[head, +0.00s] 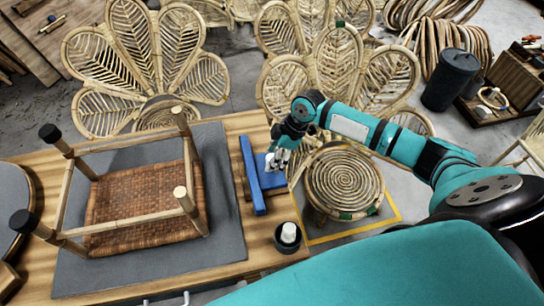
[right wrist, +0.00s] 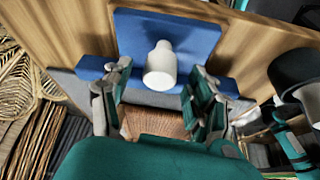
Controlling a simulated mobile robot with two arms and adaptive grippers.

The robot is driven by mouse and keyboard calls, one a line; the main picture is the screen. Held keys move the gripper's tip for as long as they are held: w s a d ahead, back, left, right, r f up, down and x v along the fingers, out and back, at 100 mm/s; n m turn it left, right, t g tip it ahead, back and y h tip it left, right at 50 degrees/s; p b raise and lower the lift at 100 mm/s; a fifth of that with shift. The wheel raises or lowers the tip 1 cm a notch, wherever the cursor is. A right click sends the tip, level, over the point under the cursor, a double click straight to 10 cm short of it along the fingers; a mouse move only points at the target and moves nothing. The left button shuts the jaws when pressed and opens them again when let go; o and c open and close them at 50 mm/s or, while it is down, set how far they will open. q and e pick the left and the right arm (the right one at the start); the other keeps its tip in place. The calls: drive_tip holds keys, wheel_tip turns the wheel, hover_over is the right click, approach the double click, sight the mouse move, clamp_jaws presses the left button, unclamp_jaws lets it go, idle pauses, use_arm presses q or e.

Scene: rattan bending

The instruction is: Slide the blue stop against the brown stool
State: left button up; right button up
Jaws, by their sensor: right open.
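The blue stop (head: 249,172) lies on the wooden table, to the right of the grey mat. It has a long bar, a flat plate (right wrist: 198,38) and a white knob (right wrist: 160,68). The brown stool (head: 140,198) lies upside down on the mat, legs up, its woven seat at the bottom. A gap of mat and table lies between stop and stool. My right gripper (head: 281,157) is over the stop's plate. In the right wrist view its open fingers stand on either side of the knob, apparently clear of it. My left gripper is out of view.
A dark cup (head: 288,243) with a white item in it stands near the table's front right corner. The grey mat (head: 222,185) has free room right of the stool. A round rattan stool (head: 345,180) stands on the floor beyond the table's right edge.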

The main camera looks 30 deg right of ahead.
drive_tip(key=shift+x, duration=0.8)
clamp_jaws()
drive_tip(key=shift+a, duration=0.1)
